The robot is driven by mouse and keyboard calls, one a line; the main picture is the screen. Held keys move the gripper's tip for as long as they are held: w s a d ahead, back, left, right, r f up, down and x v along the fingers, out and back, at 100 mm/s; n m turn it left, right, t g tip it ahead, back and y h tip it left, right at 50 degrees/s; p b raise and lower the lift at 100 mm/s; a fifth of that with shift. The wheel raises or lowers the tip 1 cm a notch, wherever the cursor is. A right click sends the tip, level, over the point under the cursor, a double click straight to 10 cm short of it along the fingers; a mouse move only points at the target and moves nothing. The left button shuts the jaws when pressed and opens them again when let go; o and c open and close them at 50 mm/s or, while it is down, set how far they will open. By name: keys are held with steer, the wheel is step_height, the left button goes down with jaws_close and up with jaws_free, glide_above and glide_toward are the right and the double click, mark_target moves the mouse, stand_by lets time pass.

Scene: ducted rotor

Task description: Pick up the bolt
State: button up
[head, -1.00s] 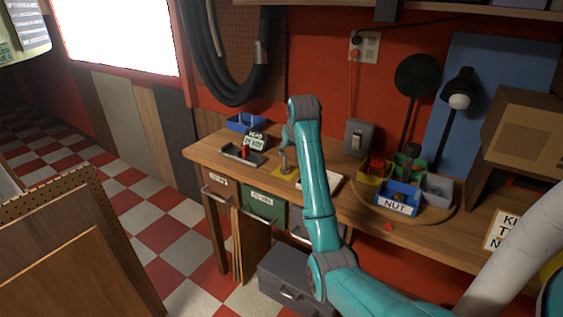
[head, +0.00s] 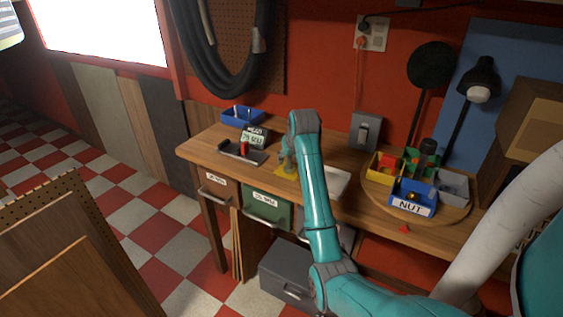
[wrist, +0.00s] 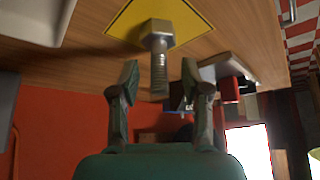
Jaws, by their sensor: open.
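The bolt (wrist: 158,42) is grey metal with a hex head and a threaded shank. In the wrist view it stands on its head on a yellow diamond sign (wrist: 195,18) on the bench, shank pointing away from the bench top. My gripper (wrist: 159,78) is open, with a fingertip on each side of the line of the shank; the shank's end shows between or just beyond the tips. I cannot tell if either finger touches it. In the head view my gripper (head: 286,162) is low over the yellow sign (head: 284,172), and my arm hides the bolt.
A dark tray with a red part (head: 243,152), a small display (head: 255,136) and a blue bin (head: 243,116) stand to the left. A white tray (head: 338,183) lies to the right. Farther right, a round wooden board (head: 456,214) carries colored bins, one labelled NUT (head: 412,198).

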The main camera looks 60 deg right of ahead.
steer(key=shift+w+d+f, duration=0.2)
steer(key=shift+f, duration=0.2)
jaws_close()
steer(key=shift+r, duration=0.1)
